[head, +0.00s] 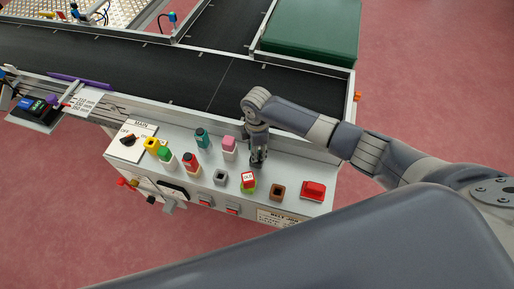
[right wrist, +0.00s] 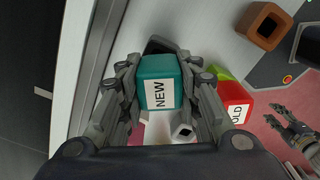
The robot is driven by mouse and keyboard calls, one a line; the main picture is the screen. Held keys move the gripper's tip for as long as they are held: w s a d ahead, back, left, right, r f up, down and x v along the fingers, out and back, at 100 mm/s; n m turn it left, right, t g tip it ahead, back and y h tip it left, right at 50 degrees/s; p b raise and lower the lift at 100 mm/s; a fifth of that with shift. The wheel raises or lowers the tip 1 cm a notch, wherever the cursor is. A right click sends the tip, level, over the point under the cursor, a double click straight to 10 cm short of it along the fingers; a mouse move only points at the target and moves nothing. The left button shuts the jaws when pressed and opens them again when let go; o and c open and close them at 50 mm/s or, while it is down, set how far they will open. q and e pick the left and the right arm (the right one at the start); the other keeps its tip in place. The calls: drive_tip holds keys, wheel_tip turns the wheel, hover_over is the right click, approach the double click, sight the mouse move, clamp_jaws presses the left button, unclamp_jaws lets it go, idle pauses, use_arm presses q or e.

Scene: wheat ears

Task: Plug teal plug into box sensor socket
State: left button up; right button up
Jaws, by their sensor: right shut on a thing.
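The teal plug (right wrist: 160,82), labelled NEW, is between the fingers of my right gripper in the right wrist view. My right gripper (head: 258,160) is shut on it above the sloped grey panel. In the head view the fingers mostly hide the plug. A dark socket (right wrist: 160,46) shows partly behind the plug; I cannot tell whether they touch. A red plug (head: 248,180) labelled OLD stands on a green base beside the gripper; it also shows in the right wrist view (right wrist: 236,104). My left gripper (right wrist: 292,128) is apart from the panel, its fingers spread.
An empty grey socket (head: 221,177) and a brown socket (head: 278,192) flank the OLD plug. Pink (head: 229,146), another teal (head: 203,137), red (head: 190,162), green and yellow plugs stand left. A red switch (head: 312,190) is right. The black conveyor (head: 215,85) runs behind.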

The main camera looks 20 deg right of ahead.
drive_tip(key=shift+f+b, duration=0.6)
drive_tip(key=shift+f, duration=0.45)
drive_tip(key=shift+f, duration=0.1)
drive_tip(key=o, duration=1.2)
wheel_tip(320, 180, up, 12)
